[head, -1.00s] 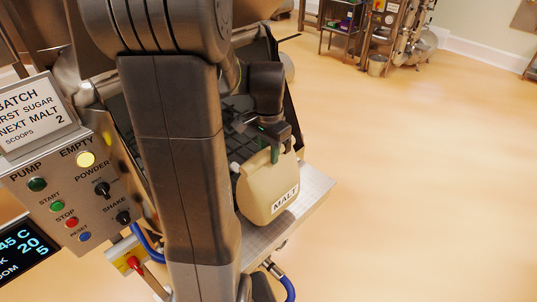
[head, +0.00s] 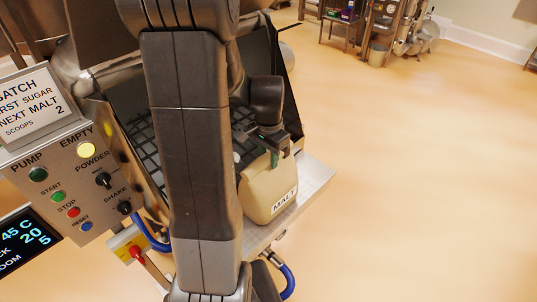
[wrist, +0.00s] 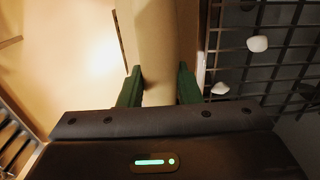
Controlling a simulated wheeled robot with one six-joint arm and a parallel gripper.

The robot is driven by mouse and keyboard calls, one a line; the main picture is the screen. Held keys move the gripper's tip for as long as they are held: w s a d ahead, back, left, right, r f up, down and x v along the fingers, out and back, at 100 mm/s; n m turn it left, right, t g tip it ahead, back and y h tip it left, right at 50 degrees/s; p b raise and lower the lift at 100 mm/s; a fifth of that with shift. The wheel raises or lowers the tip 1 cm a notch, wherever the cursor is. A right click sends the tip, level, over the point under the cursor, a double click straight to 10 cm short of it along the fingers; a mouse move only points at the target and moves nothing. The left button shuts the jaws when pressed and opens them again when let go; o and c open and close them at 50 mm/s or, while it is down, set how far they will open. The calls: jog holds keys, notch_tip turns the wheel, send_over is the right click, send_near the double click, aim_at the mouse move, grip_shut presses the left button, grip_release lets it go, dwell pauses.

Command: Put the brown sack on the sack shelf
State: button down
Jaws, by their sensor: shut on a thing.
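The brown sack (head: 268,190), labelled MALT, is upright on or just above the metal sack shelf (head: 312,190) in front of the hopper; I cannot tell whether its base touches. My gripper (head: 270,150) is at the sack's top from above. In the wrist view its two green fingers (wrist: 160,88) stand on either side of the sack (wrist: 168,45), shut on it. My arm hides the shelf's left part and some of the hopper.
The hopper's dark grid (head: 140,135) lies behind the sack, with white lumps on it in the wrist view (wrist: 257,44). A control panel (head: 75,185) stands at left. Blue hoses (head: 287,280) hang below the shelf. Open floor lies to the right.

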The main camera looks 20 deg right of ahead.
jog(key=c, duration=1)
grip_release()
jog(key=shift+c, duration=0.2)
notch_tip(320, 180, up, 12)
